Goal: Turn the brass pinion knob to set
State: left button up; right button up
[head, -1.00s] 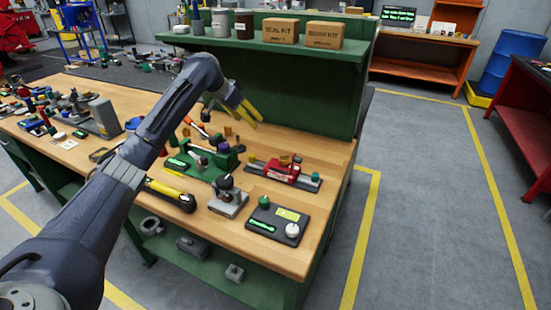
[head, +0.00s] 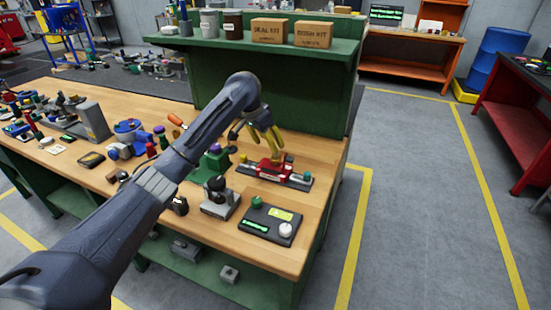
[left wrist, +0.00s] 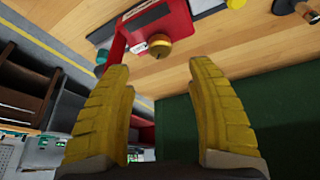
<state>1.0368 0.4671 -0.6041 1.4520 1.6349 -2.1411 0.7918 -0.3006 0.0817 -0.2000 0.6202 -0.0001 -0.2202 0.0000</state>
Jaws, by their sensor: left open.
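The red valve actuator (head: 270,172) sits on a dark base plate on the wooden bench, and its red body (left wrist: 178,22) also shows upside down in the left wrist view. The brass pinion knob (left wrist: 158,46) sticks out from the red body there, beyond the fingertips and between their lines. In the head view my fingers largely cover the knob. My left gripper (left wrist: 159,68) is open and empty, with yellow ribbed fingers spread apart. In the head view the left gripper (head: 264,140) hangs just above and behind the actuator. My right gripper is not in view.
A black panel (head: 270,226) with a green and a white knob stands in front of the actuator. A grey fixture (head: 220,202) and a green device (head: 210,165) stand to the left. A green shelf (head: 330,58) with boxes rises behind.

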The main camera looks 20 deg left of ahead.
aim_at(275, 157)
pick_arm(q)
jog(key=x, duration=0.9)
jog(key=shift+w+f, duration=0.1)
grip_shut()
dwell(0.4)
